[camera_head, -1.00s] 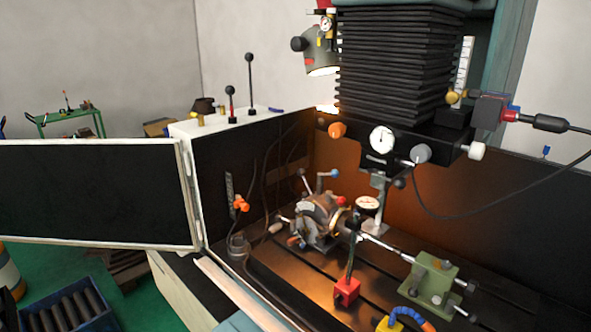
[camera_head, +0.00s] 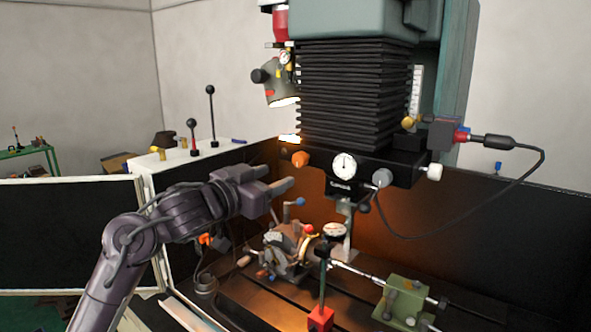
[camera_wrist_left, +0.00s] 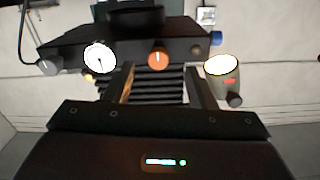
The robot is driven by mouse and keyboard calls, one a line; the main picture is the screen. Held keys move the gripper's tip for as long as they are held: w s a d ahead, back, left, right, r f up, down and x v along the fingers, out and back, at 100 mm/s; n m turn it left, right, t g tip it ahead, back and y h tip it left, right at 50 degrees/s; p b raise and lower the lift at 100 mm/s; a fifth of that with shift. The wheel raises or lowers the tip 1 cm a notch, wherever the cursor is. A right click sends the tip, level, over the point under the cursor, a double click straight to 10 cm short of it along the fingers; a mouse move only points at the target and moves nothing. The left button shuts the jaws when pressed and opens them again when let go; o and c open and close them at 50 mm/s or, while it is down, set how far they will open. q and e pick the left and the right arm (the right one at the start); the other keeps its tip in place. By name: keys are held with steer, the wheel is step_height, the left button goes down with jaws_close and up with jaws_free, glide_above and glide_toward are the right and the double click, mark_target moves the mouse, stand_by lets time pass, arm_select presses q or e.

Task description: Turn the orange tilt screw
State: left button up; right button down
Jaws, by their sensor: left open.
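The orange tilt screw (camera_head: 300,159) is a round orange knob on the front of the black head block (camera_head: 400,172), left of a white dial (camera_head: 344,164). My left gripper (camera_head: 280,178) is open and empty, just left of and below the knob in the head view; the two look apart. In the left wrist view, which looks upside down, the orange knob (camera_wrist_left: 158,57) lies ahead, between the lines of the two open fingers (camera_wrist_left: 161,82). My right gripper is not in view.
A lamp (camera_head: 281,92) hangs upper left of the knob, beside black bellows (camera_head: 352,95). A grey knob (camera_head: 382,178) sits right of the dial. Below are a chuck (camera_head: 285,250), a red-based stand (camera_head: 320,318) and a green block (camera_head: 403,299). A cable loops at right.

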mark_target(297, 161)
arm_select(q)
steer(key=shift+h, duration=0.3)
steer(key=w+d+p, duration=0.1)
steer(key=w+d+r, duration=0.1)
steer(key=w+d, duration=0.1)
steer(key=w+d+r+p, duration=0.1)
steer(key=w, duration=0.1)
steer(key=shift+w+d+p, duration=0.1)
steer(key=shift+d+p, duration=0.05)
steer(key=shift+p, duration=0.2)
steer(key=shift+w+d+f, duration=0.2)
steer(key=shift+w+d, duration=0.1)
steer(key=shift+w, duration=0.2)
steer(key=c, duration=1)
steer(key=shift+o, duration=0.2)
steer(key=shift+m, duration=0.4)
